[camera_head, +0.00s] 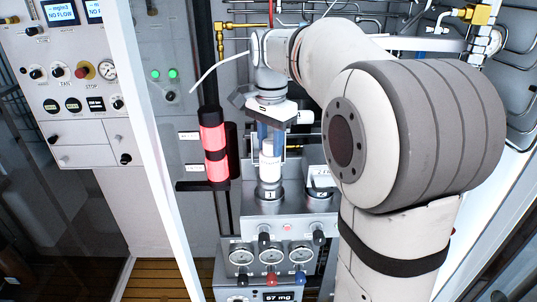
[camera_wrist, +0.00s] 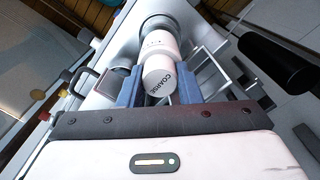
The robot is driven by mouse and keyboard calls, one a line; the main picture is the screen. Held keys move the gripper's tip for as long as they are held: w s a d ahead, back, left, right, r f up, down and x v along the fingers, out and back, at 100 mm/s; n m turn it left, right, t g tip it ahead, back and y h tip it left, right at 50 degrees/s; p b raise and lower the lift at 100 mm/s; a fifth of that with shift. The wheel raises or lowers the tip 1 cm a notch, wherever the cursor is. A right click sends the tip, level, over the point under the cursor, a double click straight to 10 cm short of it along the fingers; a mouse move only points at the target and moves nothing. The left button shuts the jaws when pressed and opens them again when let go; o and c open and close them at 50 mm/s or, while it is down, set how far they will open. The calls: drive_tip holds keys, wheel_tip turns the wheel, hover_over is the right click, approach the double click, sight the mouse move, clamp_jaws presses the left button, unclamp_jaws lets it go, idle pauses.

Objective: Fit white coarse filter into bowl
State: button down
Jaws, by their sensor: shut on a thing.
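The white coarse filter (camera_head: 270,163) is an upright white cylinder in the head view, and its COARSE lettering shows in the wrist view (camera_wrist: 159,76). My gripper (camera_head: 270,143) is shut on it from above, with a blue finger on each side; the fingers also show in the wrist view (camera_wrist: 160,88). The filter's lower end is at the mouth of the grey bowl (camera_head: 269,194) marked 1. In the wrist view the bowl's round rim (camera_wrist: 156,22) lies around the filter's far end. How deep the filter sits is hidden.
A second position (camera_head: 321,191) with a white piece stands just right of the bowl. A red-lit cylinder (camera_head: 214,146) on a dark bracket stands to the left. Gauges (camera_head: 271,256) and knobs are below in front. Pipes run behind.

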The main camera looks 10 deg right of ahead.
sight(270, 160)
drive_tip(key=shift+f+b, duration=1.7)
drive_tip(key=shift+f, duration=0.75)
drive_tip(key=shift+f, duration=0.2)
drive_tip(key=c, duration=1)
unclamp_jaws()
drive_tip(key=shift+c, duration=0.2)
wheel_tip(270, 160, up, 12)
drive_tip(key=shift+s+r+b, duration=0.1)
drive_tip(key=shift+r+b, duration=0.1)
drive_tip(key=shift+b, duration=0.1)
drive_tip(key=s+f+n+t, duration=0.4)
drive_tip(key=s+f+n, duration=0.7)
drive_tip(key=s+f, duration=0.9)
drive_tip(key=shift+s+f, duration=0.2)
drive_tip(key=shift+s, duration=0.65)
